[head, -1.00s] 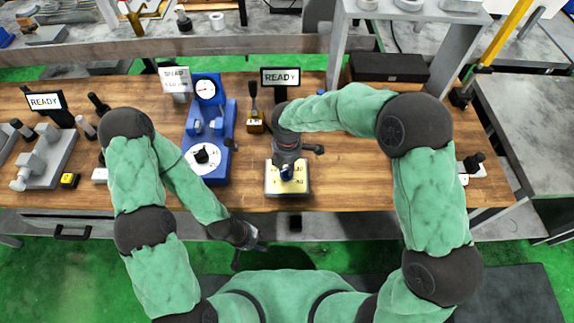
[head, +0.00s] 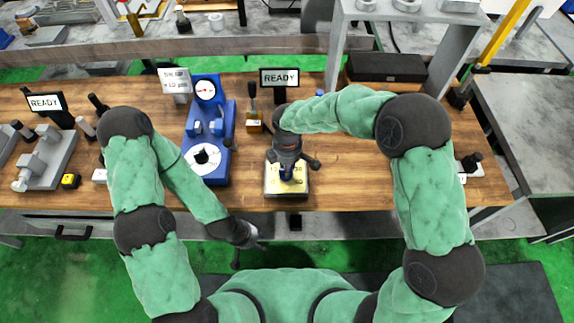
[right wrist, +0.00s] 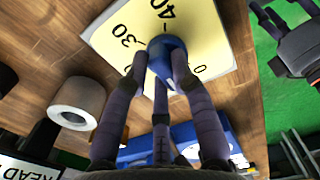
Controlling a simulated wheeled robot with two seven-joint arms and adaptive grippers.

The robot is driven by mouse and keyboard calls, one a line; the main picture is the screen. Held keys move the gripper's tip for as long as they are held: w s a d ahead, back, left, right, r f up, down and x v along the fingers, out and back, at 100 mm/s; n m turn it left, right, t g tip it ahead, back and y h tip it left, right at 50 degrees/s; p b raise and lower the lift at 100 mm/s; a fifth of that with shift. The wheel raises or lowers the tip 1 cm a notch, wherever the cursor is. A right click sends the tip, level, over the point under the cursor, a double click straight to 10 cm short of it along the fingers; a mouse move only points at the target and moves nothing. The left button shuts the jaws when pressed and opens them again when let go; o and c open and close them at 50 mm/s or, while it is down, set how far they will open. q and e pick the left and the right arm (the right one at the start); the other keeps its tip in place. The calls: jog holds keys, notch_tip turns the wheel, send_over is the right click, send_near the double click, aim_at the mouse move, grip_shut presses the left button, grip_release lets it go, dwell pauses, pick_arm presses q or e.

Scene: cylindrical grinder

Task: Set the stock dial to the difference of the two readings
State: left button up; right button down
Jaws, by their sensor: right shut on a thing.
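The stock dial is a yellow plate (head: 274,190) with black numbers at the table's front edge. A blue knob (right wrist: 166,62) stands in its middle; 30, 40 and 0 show near it in the right wrist view. My right gripper (head: 288,172) comes down over the dial with its fingers shut around the knob. My left gripper (head: 248,243) is empty and open in front of the table edge. A blue stand holds a round gauge (head: 206,89) with a red needle and a larger white dial (head: 202,160). The small sign (head: 175,81) beside it is too blurred to read surely.
A black screen (head: 279,78) reads READY, as does another at the left (head: 45,102). A small wooden block with a lever (head: 253,120) stands behind the dial. A grey fixture (head: 48,160) is at left. The table right of the dial is fairly clear.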

jog(key=m, duration=0.3)
jog(key=shift+s+m, duration=0.1)
jog(key=shift+m, duration=0.2)
jog(key=m, duration=0.3)
jog(key=shift+s+d+m+b, duration=0.1)
jog(key=shift+m+b, duration=0.2)
jog(key=m, duration=0.3)
jog(key=shift+s+m+b, duration=0.1)
jog(key=shift+m+b, duration=0.2)
jog(key=shift+m, duration=0.1)
jog(key=m, duration=0.3)
jog(key=shift+s+m+b, duration=0.1)
jog(key=shift+m+b, duration=0.2)
jog(key=shift+b, duration=0.05)
jog(key=m, duration=0.3)
jog(key=shift+m+b, duration=0.3)
jog(key=shift+b, duration=0.05)
jog(key=m, duration=0.3)
jog(key=shift+s+a+m+b, duration=0.2)
jog(key=shift+m+b, duration=0.1)
jog(key=shift+b, duration=0.1)
jog(key=m+b, duration=0.1)
jog(key=m, duration=0.3)
jog(key=shift+a, duration=0.15)
jog(key=shift+a+r+m, duration=0.1)
jog(key=shift+m, duration=1.6)
